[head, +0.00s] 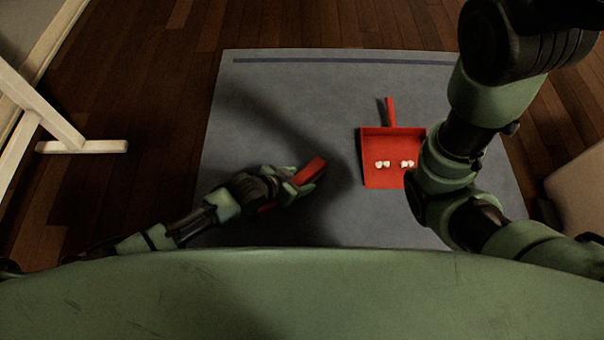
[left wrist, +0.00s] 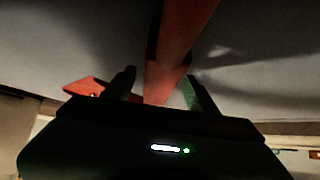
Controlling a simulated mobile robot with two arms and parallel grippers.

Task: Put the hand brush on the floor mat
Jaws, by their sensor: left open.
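The red hand brush (head: 312,169) is at my left gripper (head: 303,182), over the left-middle part of the grey floor mat (head: 300,85). In the left wrist view the brush (left wrist: 183,35) passes between the two spread fingers of my left gripper (left wrist: 162,88). The gripper is open around it. The gripper hides part of the brush in the head view, and I cannot tell whether the brush rests fully on the mat. My right arm crosses the right side of the head view, and its gripper is out of frame.
A red dustpan (head: 376,178) with several small white bits lies on the mat to the right of the brush; it also shows in the left wrist view (left wrist: 84,87). A white wooden stand (head: 85,147) is on the wood floor at left. The mat's upper left is clear.

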